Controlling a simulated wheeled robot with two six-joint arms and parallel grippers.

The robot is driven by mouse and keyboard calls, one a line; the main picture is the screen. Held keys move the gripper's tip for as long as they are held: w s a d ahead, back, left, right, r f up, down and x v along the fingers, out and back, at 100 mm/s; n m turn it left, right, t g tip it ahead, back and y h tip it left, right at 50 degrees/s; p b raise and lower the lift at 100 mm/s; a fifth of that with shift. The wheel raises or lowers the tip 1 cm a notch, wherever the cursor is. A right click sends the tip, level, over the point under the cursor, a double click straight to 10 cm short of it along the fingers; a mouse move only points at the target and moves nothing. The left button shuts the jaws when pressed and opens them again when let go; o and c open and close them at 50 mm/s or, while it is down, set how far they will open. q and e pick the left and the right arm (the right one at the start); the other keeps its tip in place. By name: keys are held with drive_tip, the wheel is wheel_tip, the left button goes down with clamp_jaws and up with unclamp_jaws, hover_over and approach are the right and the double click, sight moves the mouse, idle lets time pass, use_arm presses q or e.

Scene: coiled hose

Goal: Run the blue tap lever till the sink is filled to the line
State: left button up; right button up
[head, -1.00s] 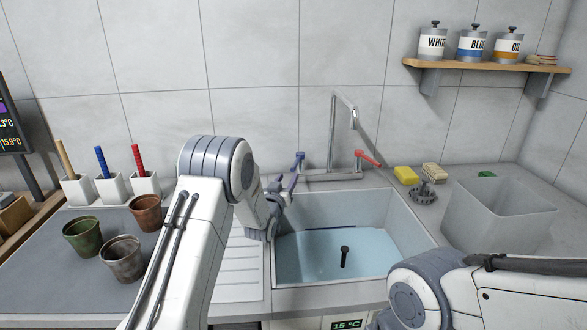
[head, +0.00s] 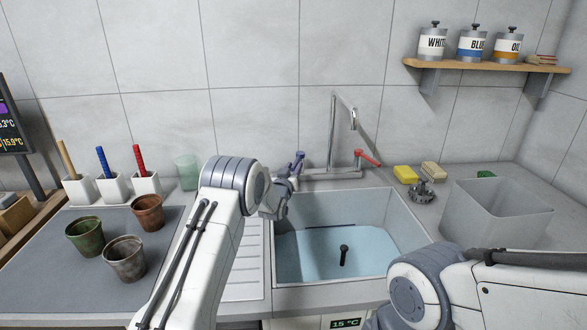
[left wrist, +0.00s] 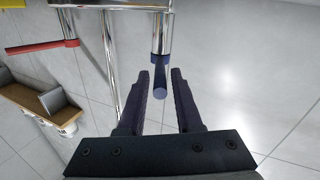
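The blue tap lever (head: 297,160) is on the left of the chrome tap (head: 332,140); its blue end also shows in the left wrist view (left wrist: 160,92). My left gripper (left wrist: 161,78) is open, its dark fingers on either side of the lever end with small gaps. In the head view my left wrist partly hides the lever. The sink (head: 405,215) holds pale blue water (head: 310,258), its back edge close to the dark line (head: 330,227) on the back wall; I cannot tell the exact gap. No stream shows clearly at the spout. My right gripper is out of view.
A red lever (head: 367,157) is on the tap's right. A yellow sponge (head: 405,174), a brush and a grey bin (head: 500,212) stand to the right. Pots (head: 125,260) and a greenish cup (head: 187,172) are left. A display (head: 345,323) below the sink reads 15 °C.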

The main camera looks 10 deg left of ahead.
use_arm(q)
clamp_jaws()
idle(1.2)
